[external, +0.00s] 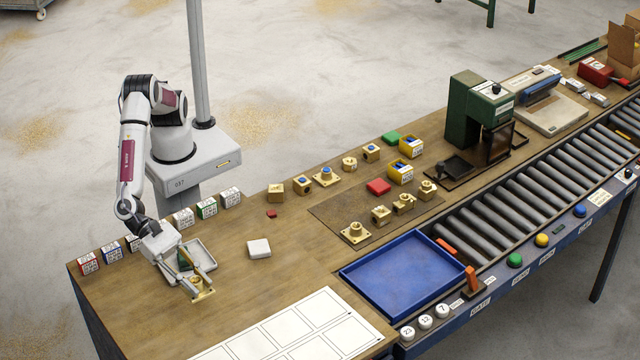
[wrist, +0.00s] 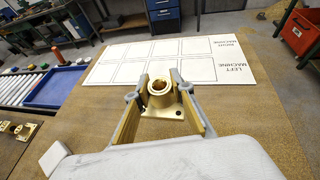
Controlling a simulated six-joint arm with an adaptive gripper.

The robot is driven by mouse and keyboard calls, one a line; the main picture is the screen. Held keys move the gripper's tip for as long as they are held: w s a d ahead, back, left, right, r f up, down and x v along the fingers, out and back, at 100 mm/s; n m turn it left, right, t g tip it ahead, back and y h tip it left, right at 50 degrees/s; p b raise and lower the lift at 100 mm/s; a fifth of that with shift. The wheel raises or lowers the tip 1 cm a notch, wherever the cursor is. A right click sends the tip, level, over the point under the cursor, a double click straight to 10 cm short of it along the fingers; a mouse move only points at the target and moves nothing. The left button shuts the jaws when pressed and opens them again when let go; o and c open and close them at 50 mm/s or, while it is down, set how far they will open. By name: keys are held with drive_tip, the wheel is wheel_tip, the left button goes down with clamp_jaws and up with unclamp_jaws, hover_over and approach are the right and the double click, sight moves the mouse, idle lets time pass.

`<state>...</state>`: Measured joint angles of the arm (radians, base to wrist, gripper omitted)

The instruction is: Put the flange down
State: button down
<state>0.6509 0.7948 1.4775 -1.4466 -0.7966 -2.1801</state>
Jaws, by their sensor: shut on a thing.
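The brass flange (wrist: 165,103), a square plate with a round hollow collar, sits between the two finger pads of my gripper (wrist: 163,112) in the wrist view. My gripper is shut on it, and the collar faces the camera. In the external view my gripper (external: 200,280) points down over the left part of the wooden bench, and the flange (external: 203,295) shows at its fingertips. The flange is at or just above the bench top; I cannot tell whether it touches. The white sheet marked with machine boxes (external: 290,330) lies to its right.
A grey tray (external: 208,252) lies close behind my gripper. A white block (external: 259,248) is to the right. Several labelled boxes (external: 207,207) line the back edge. A blue tray (external: 400,270) and several brass parts (external: 355,233) are farther right. Bare wood surrounds the flange.

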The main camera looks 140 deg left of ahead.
drive_tip(key=w+a+n+y, duration=0.2)
drive_tip(key=w+a, duration=0.1)
drive_tip(key=a, duration=0.7)
drive_tip(key=n+g+y, duration=0.2)
drive_tip(key=n+y, duration=0.1)
hover_over(270, 290)
drive_tip(key=shift+s+a+r, duration=0.1)
drive_tip(key=shift+r, duration=0.1)
drive_tip(key=shift+f, duration=0.1)
drive_tip(key=shift+f, duration=3)
drive_tip(key=shift+f, duration=0.1)
drive_tip(key=shift+f, duration=1.8)
drive_tip(key=shift+f, duration=0.1)
